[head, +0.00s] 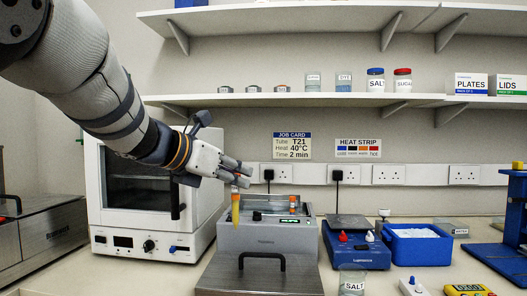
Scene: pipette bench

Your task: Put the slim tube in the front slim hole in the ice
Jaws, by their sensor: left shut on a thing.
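My left gripper (239,174) comes in from the upper left and is shut on the slim tube (235,212). The tube hangs upright below the fingers, with yellow-orange contents. It is in front of the left part of the grey heating bath (270,238); I cannot tell its exact height above it. The ice (412,232) is white and fills a blue tub (417,252) on the bench to the right, well away from the gripper. Holes in the ice are too small to make out. My right gripper is not in view.
Another orange-topped tube (293,205) stands at the bath's right part. A blue-based device (357,255) with red and white knobs stands between bath and tub. A salt jar (352,283) stands in front. A white oven (150,225) is left, a blue stand (515,215) far right. Shelves hang above.

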